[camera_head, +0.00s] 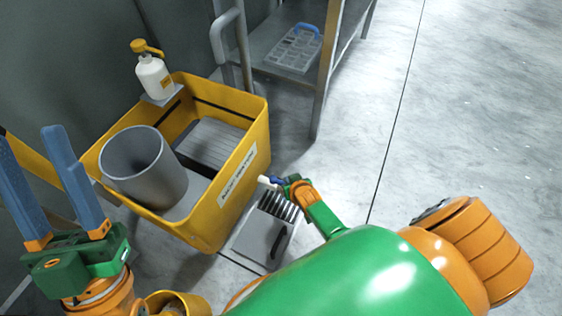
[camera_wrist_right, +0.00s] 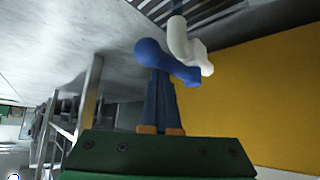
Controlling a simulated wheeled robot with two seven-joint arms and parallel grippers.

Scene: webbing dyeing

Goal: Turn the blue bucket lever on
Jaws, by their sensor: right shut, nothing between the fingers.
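The blue lever (camera_wrist_right: 175,66) has a round knob and a short arm joined to a white spout (camera_wrist_right: 190,48) by the yellow tub's side. In the head view the lever (camera_head: 276,181) and white spout (camera_head: 264,180) look small beside the tub wall. My right gripper (camera_wrist_right: 163,80) is shut and empty, its blue fingers right below the lever; I cannot tell whether they touch it. It also shows in the head view (camera_head: 285,182), partly hidden by its wrist. My left gripper (camera_head: 28,140) is open and empty, left of the tub.
The yellow tub (camera_head: 232,205) holds a grey bucket (camera_head: 145,172) and a grey ribbed block. A white bottle (camera_head: 153,75) stands at its back corner. A slotted floor drain (camera_head: 262,232) lies below the spout. A metal shelf (camera_head: 262,45) stands behind; floor at right is clear.

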